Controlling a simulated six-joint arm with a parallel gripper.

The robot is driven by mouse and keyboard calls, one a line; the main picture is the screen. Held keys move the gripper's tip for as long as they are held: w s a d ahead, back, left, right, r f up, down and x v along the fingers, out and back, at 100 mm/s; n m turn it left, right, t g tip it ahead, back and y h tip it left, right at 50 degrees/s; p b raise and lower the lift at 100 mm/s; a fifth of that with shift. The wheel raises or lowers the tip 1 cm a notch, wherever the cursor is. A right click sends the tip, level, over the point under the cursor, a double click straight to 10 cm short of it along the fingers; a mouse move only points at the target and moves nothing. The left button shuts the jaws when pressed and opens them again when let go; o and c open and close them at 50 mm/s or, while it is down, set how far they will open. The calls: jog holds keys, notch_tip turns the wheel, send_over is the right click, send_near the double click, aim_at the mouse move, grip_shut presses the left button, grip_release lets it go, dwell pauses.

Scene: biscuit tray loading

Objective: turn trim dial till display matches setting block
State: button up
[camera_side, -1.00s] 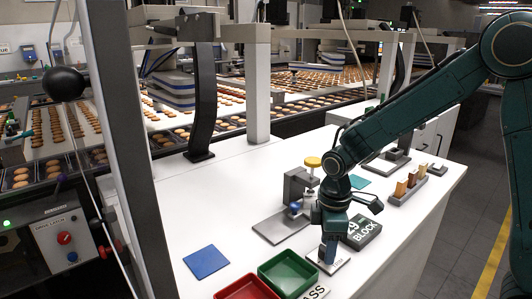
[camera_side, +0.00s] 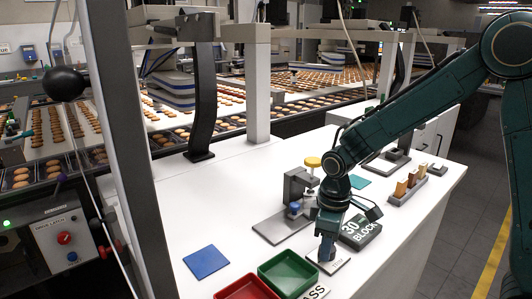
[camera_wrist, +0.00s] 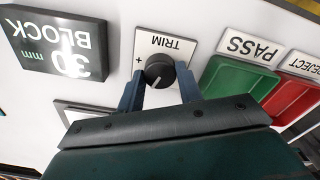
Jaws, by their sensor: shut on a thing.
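The trim dial (camera_wrist: 158,71) is a round black knob with a pale pointer line, on a white plate (camera_wrist: 180,46) marked TRIM with a plus sign. My gripper (camera_wrist: 160,80) has one blue finger on each side of the knob and is shut on it. In the side view my gripper (camera_side: 327,250) points down at the dial plate and hides the knob. The dark block (camera_wrist: 60,40) lies beside the plate. It reads 30 mm BLOCK, upside down in the wrist view; it also shows in the side view (camera_side: 360,232). I see no separate display.
A green tray (camera_side: 262,270) and a red tray (camera_side: 222,293) stand near the dial, with PASS and REJECT labels. A blue square (camera_side: 206,262) lies left; a rack with small pieces (camera_side: 407,188) stands right.

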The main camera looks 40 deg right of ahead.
jog(key=o, duration=1)
jog(key=shift+r, duration=0.15)
notch_tip(320, 180, up, 14)
jog(key=shift+f, duration=0.2)
dwell(0.5)
